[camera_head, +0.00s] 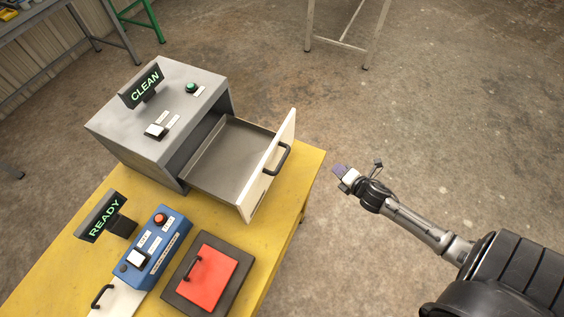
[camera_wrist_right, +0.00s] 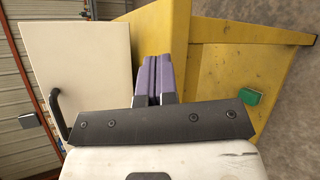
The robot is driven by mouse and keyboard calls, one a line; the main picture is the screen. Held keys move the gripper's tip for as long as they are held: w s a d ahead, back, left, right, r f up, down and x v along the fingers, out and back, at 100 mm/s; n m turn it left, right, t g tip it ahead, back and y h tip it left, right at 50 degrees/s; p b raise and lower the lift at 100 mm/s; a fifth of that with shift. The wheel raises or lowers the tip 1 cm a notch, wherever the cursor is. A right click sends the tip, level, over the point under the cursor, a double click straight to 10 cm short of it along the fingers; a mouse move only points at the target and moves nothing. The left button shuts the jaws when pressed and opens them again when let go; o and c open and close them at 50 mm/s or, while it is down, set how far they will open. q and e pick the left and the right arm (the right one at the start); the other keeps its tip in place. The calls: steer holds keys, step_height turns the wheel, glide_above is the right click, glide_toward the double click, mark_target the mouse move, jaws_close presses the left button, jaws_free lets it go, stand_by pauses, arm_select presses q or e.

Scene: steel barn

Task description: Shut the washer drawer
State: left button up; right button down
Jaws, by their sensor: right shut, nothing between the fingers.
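The washer (camera_head: 165,120) is a grey steel box with a sign reading CLEAN, standing on a yellow table (camera_head: 285,185). Its drawer (camera_head: 232,155) is pulled far out and looks empty. The white drawer front (camera_head: 270,170) carries a black handle (camera_head: 282,158). My right gripper (camera_head: 338,171) is to the right of the drawer front, apart from it, with its purple fingers together and empty. In the right wrist view the purple fingers (camera_wrist_right: 152,78) are shut, with the white drawer front (camera_wrist_right: 80,60) and its handle (camera_wrist_right: 58,108) on the left. My left gripper is out of view.
A blue box (camera_head: 155,245) with buttons and a READY sign (camera_head: 101,217) stand nearer on the table. Beside them is a red lid (camera_head: 208,278) with a handle on a dark base. The floor around my right gripper is clear.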

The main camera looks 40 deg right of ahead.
steer(key=a+r+n+t+y, duration=0.2)
steer(key=a+n+y, duration=0.2)
steer(key=n, duration=0.4)
steer(key=n+t+y, duration=0.1)
steer(key=n+y, duration=0.4)
steer(key=n, duration=0.6)
glide_toward(279, 159)
steer(key=x, duration=0.7)
steer(key=shift+w+a+r+p, duration=0.1)
steer(key=shift+a+r+p, duration=0.25)
steer(key=shift+r+p, duration=0.05)
steer(key=shift+w, duration=0.1)
steer(key=shift+w, duration=0.1)
